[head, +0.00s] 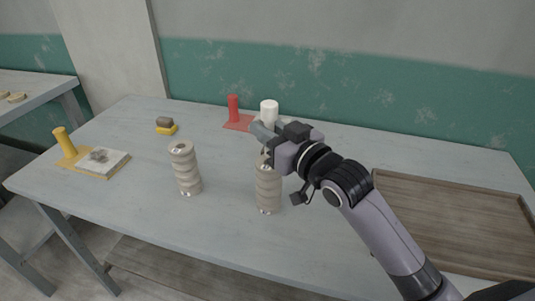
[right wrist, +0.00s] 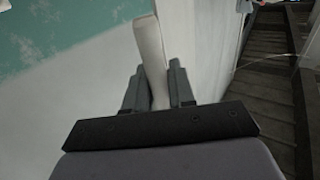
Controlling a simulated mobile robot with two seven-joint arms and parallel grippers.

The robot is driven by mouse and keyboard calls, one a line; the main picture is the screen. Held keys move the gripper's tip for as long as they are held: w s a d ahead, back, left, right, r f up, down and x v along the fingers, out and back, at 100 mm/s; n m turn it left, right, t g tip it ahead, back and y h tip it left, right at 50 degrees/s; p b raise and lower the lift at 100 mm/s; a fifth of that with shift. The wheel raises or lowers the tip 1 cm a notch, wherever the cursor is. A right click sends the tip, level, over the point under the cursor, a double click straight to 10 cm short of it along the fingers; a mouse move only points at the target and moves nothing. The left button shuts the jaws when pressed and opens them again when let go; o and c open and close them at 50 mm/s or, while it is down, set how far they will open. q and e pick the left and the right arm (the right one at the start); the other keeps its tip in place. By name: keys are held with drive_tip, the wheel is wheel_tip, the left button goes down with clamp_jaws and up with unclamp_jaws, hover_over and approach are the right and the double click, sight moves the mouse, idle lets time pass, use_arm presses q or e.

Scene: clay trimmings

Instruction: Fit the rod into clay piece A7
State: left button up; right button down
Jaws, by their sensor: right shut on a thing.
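My right gripper (head: 262,131) is above the table, over and slightly behind the top of the right ribbed clay column. In the right wrist view the gripper (right wrist: 155,88) is shut on a pale, slim rod (right wrist: 150,50), which sticks out beyond the fingertips. In the head view I cannot make out the rod apart from the gripper. Two ribbed beige clay columns stand upright, one on the left (head: 185,170) and one on the right (head: 268,190). I cannot read any label, so I cannot tell which piece is A7. My left gripper is not in view.
A white cylinder (head: 269,107) and a red post on a red base (head: 233,108) stand at the back. A yellow post (head: 64,140), a white slab (head: 103,163) and a yellow-brown block (head: 165,126) are on the left. A brown tray (head: 450,215) lies right.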

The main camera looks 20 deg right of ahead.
drive_tip(key=shift+f+b, duration=0.3)
drive_tip(key=shift+f, duration=2.4)
drive_tip(key=shift+f, duration=0.15)
drive_tip(key=c, duration=1)
unclamp_jaws()
drive_tip(key=shift+o, duration=0.2)
drive_tip(key=shift+r, duration=0.25)
drive_tip(key=shift+s+d+f, duration=0.15)
drive_tip(key=shift+s, duration=0.2)
drive_tip(key=v, duration=1.1)
drive_tip(key=shift+s+b, duration=0.15)
drive_tip(key=shift+b, duration=0.15)
